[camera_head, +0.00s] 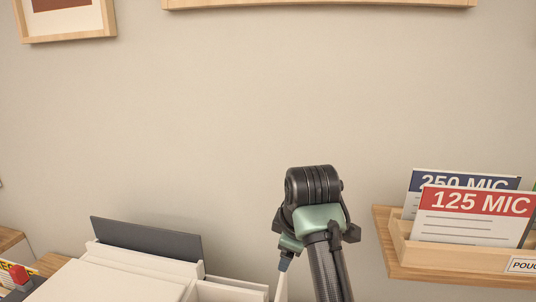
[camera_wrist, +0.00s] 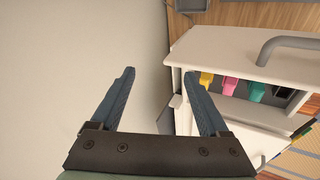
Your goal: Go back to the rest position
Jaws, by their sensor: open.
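My gripper (camera_wrist: 159,73) is open in the wrist view, with its two blue fingers apart and nothing between them. Beyond the fingers are plain wall on the left and a white machine on the right. In the head view my arm rises at the lower middle, and its dark wrist and green link hide most of the gripper. Only a small part of a finger shows below the green link. No object is held.
The white machine (camera_wrist: 225,55) has a grey handle (camera_wrist: 292,45) and an opening with yellow, pink, teal and black parts. At right, a wooden shelf (camera_head: 440,272) bears "125 MIC" (camera_head: 470,215) and "250 MIC" packs (camera_head: 425,180). Framed pictures hang above; the middle wall is bare.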

